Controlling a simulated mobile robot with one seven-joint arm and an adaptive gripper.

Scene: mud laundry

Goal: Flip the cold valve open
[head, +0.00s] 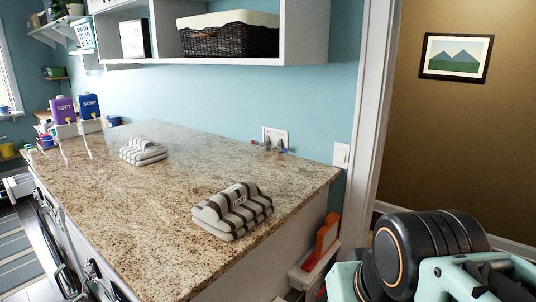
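A small white valve box (275,132) is set in the blue wall just above the back edge of the granite counter. Two small grey valve handles stick out of it, a left one (267,143) and a right one (280,145). Bits of red and blue show near them, but they are too small to tell which valve is cold or how each handle is turned. My arm is folded at the lower right, well away from the valves. A black linkage that looks like my gripper (492,284) is cut off by the bottom edge; its fingertips cannot be made out.
Striped folded towels (233,210) lie on the granite counter (165,215), with a second stack (143,151) farther back. Soap bottles (90,107) stand at the far left. A shelf with a wicker basket (228,41) hangs above. Orange and red items (327,233) sit beside the counter's right end.

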